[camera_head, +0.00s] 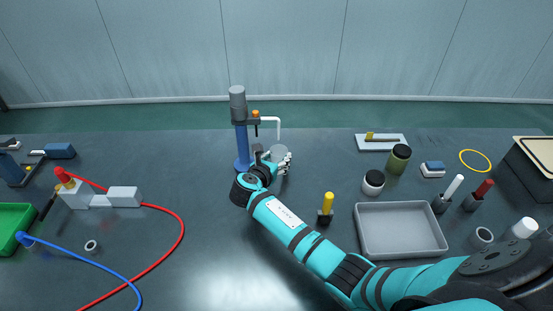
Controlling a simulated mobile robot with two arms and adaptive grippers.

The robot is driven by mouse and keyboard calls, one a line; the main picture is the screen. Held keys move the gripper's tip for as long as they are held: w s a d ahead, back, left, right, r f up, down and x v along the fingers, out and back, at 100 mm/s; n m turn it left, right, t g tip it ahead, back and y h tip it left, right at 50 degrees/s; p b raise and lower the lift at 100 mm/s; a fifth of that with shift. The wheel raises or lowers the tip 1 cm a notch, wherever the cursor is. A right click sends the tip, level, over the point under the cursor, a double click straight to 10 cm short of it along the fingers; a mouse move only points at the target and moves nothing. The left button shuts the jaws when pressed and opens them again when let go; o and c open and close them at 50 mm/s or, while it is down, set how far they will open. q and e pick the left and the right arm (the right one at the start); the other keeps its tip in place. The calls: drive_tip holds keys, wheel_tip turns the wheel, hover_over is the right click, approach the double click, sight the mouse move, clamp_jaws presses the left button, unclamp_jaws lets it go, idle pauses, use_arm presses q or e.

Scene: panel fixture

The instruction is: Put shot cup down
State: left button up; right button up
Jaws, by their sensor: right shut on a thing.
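My right arm reaches in from the lower right. Its gripper (283,163) is at the middle of the table, just right of the blue post of a stand (241,145). The gripper is shut on a small grey cup (279,151), which appears to be the shot cup. The cup is below the stand's white bent pipe (278,127) and looks roughly upright. The fingers and wrist partly hide the cup, and I cannot tell whether its base touches the table. My left gripper is not in view.
A grey tray (401,253), a yellow-handled tool (327,205) and a white jar with a black lid (373,183) stand to the right. White blocks (124,196) with red and blue hoses lie left. The table left of my forearm is mostly clear.

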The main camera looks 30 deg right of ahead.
drive_tip(key=shift+f, duration=0.15)
drive_tip(key=o, duration=1)
drive_tip(key=shift+c, duration=0.2)
drive_tip(key=shift+r, duration=0.2)
drive_tip(key=v, duration=1.2)
